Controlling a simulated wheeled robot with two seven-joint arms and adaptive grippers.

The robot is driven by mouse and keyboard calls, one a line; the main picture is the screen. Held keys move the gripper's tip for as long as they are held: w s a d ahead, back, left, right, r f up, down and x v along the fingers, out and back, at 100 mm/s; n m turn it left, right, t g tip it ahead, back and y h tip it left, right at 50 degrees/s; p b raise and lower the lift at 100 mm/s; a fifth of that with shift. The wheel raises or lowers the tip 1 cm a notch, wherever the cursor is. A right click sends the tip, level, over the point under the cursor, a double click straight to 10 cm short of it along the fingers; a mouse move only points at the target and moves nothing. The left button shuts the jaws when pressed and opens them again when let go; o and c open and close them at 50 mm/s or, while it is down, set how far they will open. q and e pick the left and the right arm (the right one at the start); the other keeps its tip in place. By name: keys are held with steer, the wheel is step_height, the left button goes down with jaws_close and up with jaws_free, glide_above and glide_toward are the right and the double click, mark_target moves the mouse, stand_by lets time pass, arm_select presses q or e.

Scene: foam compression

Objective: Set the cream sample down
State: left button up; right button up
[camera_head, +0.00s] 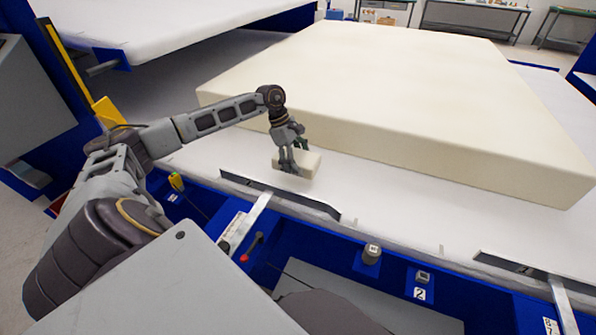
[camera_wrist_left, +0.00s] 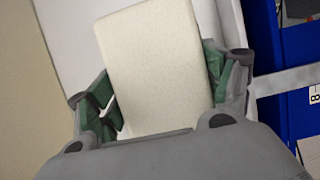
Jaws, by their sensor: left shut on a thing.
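The cream sample (camera_head: 309,165) is a small pale foam block at the white table's front edge, in front of a large foam slab. My left gripper (camera_head: 292,163) comes down on it from above and is shut on it. In the left wrist view the sample (camera_wrist_left: 155,65) sits between the two green-padded fingers (camera_wrist_left: 160,95) of this gripper. I cannot tell whether the sample's underside touches the table. My right gripper is not in view.
The large cream foam slab (camera_head: 400,95) fills the table just behind the sample. The white table top (camera_head: 400,205) is bare along its front strip. A dark metal rail (camera_head: 280,195) runs along the front edge, with a blue frame (camera_head: 330,245) below. A white press plate (camera_head: 160,25) hangs at the upper left.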

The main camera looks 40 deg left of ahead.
arm_select(q)
steer(key=shift+f, duration=0.2)
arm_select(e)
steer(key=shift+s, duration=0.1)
arm_select(q)
steer(key=shift+f, duration=2.4)
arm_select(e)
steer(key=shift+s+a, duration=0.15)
arm_select(q)
steer(key=shift+f, duration=0.1)
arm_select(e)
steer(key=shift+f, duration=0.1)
arm_select(q)
steer(key=o, duration=0.7)
steer(key=shift+o, duration=0.2)
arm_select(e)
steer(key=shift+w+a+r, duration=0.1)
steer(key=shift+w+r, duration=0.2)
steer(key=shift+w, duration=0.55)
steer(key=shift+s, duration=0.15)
